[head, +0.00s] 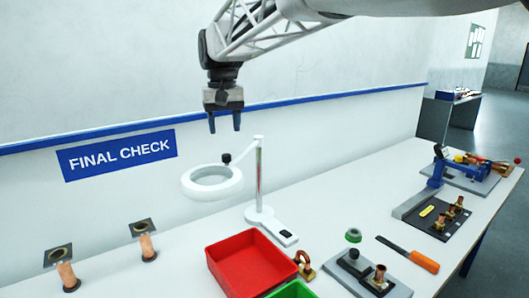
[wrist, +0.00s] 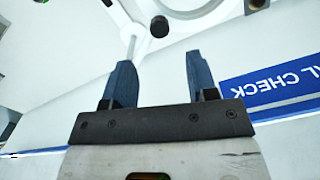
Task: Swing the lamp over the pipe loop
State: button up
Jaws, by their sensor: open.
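The lamp is a white ring head (head: 213,183) on a thin arm and upright post with a white base (head: 270,222). A black knob (head: 227,158) stands on the ring's back rim. A bent copper piece, seemingly the pipe loop (head: 305,266), sits beside the red bin, to the right of the lamp base and out from under the ring. My gripper (head: 224,124) is open and empty, pointing down above the knob and apart from it. In the wrist view, the knob (wrist: 159,26) shows beyond the gap between my fingertips (wrist: 158,62), with part of the ring (wrist: 190,13) behind it.
A red bin (head: 246,268) and a green bin (head: 292,290) stand in front of the lamp. To the right are a green tape roll (head: 353,235), an orange-handled tool (head: 422,261) and fixtures with copper fittings. Two copper pipe stubs stand at left. The table behind the lamp base is clear.

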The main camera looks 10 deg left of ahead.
aim_at(226, 155)
jog(key=shift+f, duration=3.95)
jog(key=shift+c, duration=0.3)
grip_shut()
